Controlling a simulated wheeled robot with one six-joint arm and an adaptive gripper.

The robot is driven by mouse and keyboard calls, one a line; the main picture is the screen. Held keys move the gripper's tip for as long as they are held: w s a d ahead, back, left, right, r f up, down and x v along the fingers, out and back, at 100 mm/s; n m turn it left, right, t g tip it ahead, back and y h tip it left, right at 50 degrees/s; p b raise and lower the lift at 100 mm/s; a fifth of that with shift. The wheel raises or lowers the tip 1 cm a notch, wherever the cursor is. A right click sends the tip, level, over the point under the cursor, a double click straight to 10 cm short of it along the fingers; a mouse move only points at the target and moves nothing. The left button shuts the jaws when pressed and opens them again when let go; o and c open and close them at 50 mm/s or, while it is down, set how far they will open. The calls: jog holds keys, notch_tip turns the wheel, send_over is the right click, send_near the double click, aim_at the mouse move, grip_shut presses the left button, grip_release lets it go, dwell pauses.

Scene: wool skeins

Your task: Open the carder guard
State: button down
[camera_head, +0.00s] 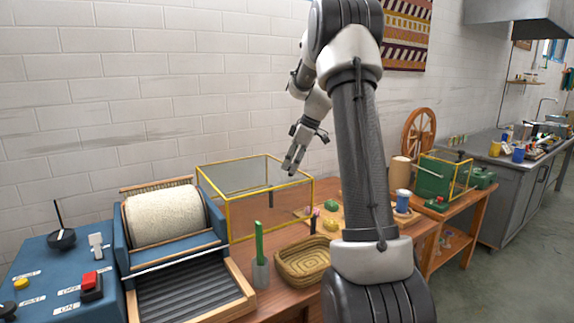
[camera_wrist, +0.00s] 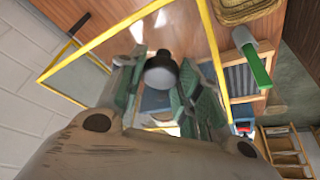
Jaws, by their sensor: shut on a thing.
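The carder's guard (camera_head: 228,217) is a clear box with a yellow frame, standing at the right of the carder. The cream-coated drum (camera_head: 165,214) shows with no cover over it. My gripper (camera_head: 290,168) is at the guard's upper right side in the head view, pointing down. In the wrist view my gripper (camera_wrist: 160,80) has its green fingers on both sides of a dark, round-ended knob (camera_wrist: 160,70) and is shut on it. The yellow frame (camera_wrist: 205,40) runs close around the fingers. How the knob joins the guard is hidden.
The blue carder body (camera_head: 60,272) with switches lies at left. A green machine (camera_head: 432,176) and spinning wheel (camera_head: 418,132) stand at right. A brick wall rises behind.

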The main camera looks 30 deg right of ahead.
jog(key=c, duration=1)
grip_release()
jog(key=v, duration=1.2)
